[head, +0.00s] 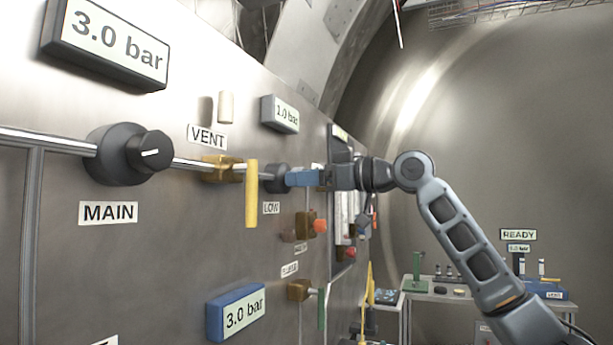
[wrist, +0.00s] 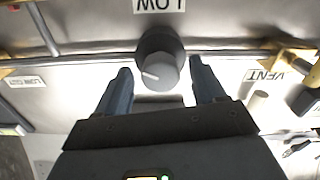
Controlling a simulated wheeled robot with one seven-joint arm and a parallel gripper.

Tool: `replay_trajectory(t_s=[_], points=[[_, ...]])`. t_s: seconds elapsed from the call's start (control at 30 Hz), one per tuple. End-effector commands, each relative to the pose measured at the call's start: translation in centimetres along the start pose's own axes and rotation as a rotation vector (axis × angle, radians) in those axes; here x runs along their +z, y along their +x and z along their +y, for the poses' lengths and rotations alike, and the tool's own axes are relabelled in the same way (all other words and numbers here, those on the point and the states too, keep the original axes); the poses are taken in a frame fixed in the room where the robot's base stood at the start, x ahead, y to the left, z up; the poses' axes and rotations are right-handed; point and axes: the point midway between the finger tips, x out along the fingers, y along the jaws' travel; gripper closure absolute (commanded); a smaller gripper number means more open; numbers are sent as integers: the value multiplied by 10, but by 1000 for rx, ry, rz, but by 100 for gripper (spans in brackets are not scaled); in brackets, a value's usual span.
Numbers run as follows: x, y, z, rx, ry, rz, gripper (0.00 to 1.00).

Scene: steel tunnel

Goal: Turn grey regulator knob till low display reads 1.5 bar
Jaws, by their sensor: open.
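In the head view the knob (head: 276,178) is partly hidden by my gripper. My gripper (wrist: 160,68) is open, with one blue finger on each side of the knob and a gap showing beside it. In the head view my gripper (head: 297,178) reaches the knob from the right. The low display (head: 280,113), above the knob, reads 1.0 bar.
The MAIN knob (head: 130,154) and its 3.0 bar display (head: 108,42) are at the left. A yellow VENT lever (head: 252,194) hangs close left of the LOW knob. A red knob (head: 319,226) and a blue-framed 3.0 bar display (head: 236,311) are below.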

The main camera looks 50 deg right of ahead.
Motion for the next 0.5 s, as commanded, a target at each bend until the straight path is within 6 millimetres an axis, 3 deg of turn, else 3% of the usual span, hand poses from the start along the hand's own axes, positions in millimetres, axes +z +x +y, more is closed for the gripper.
replay_trajectory(t_s=[0.27, 0.5], points=[[0, 2, 0, 0, 0, 1, 31], [0, 2, 0, 0, 0, 1, 54]])
